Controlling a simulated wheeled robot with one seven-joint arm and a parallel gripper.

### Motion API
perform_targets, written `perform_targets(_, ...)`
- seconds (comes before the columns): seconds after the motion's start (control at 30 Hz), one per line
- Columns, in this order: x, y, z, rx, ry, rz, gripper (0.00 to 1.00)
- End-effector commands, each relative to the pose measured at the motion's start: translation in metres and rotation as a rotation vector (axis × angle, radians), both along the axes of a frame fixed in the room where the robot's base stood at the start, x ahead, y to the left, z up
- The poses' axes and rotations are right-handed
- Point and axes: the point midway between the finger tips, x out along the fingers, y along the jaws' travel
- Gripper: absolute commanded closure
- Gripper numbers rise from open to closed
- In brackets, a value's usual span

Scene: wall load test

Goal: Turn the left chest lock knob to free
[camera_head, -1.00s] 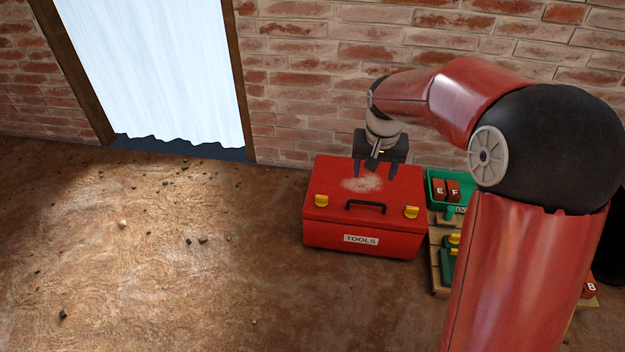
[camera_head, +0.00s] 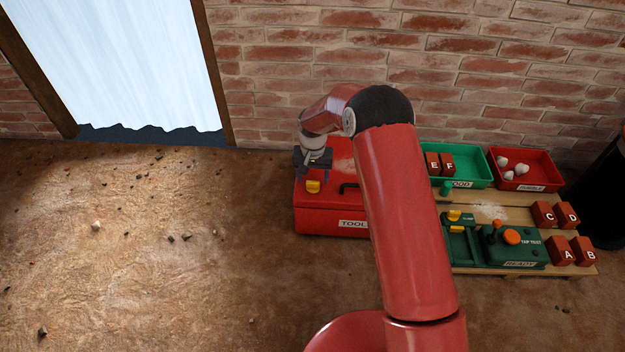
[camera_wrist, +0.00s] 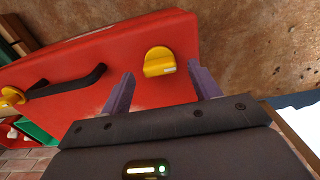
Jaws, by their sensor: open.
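The red tool chest (camera_head: 330,222) stands on the floor by the brick wall, partly hidden behind my arm. Its left lock knob (camera_head: 313,187) is yellow and sits near the left front edge of the lid. In the wrist view the left knob (camera_wrist: 159,62) lies beyond my fingertips, roughly between their lines and apart from them. The other yellow knob (camera_wrist: 12,97) shows at the left edge of the wrist view, past the black handle (camera_wrist: 66,82). My gripper (camera_wrist: 160,76) is open and empty above the lid; it also shows over the chest in the head view (camera_head: 313,168).
Right of the chest, a wooden pallet (camera_head: 490,200) holds a green test device (camera_head: 510,250) and lettered bricks (camera_head: 560,250). A green tray (camera_head: 470,165) and a red tray (camera_head: 540,180) stand behind. The floor left of the chest is open, with small rubble.

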Motion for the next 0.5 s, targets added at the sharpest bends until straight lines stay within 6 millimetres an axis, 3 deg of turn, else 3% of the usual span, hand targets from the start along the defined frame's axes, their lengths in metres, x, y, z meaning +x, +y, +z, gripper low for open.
perform_targets(0.2,0.0,0.0,-0.017,0.001,0.0,0.0,0.38)
perform_targets(0.47,0.0,0.0,-0.018,0.001,0.0,0.0,0.38)
perform_targets(0.5,0.0,0.0,-0.018,0.0,0.0,0.0,0.43)
